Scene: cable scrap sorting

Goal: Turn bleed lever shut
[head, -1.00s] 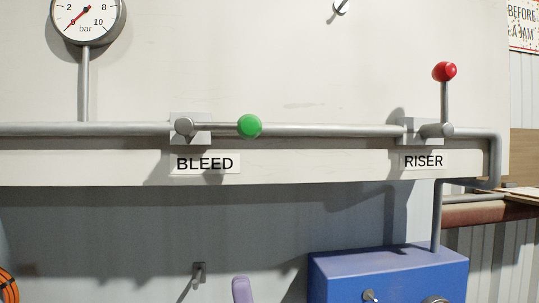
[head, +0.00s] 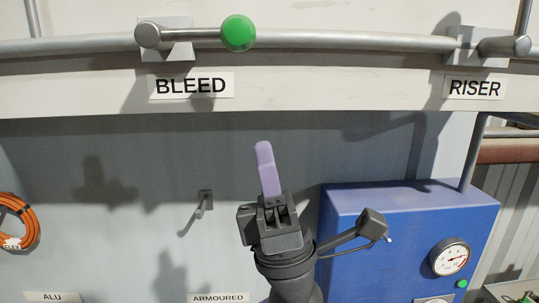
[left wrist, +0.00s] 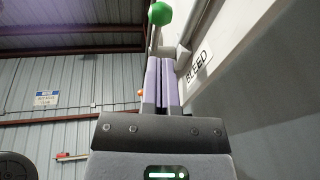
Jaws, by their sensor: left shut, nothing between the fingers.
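The bleed lever has a green knob (head: 238,33) and lies horizontally along the grey pipe, its knob to the right of its pivot (head: 148,36). The BLEED label (head: 191,85) is below it. My left gripper (head: 264,148) points upward below the lever, with its purple fingers together and empty. It is apart from the knob in the head view. In the left wrist view the gripper's fingers (left wrist: 161,62) point up toward the green knob (left wrist: 160,14), which shows beyond their tips. My right gripper is not in view.
The riser lever's pivot (head: 504,46) is at the upper right above its RISER label (head: 475,88). A blue box (head: 400,215) with a gauge (head: 449,257) stands at the lower right. A hook (head: 204,204) and an orange cable coil (head: 17,222) are on the wall at left.

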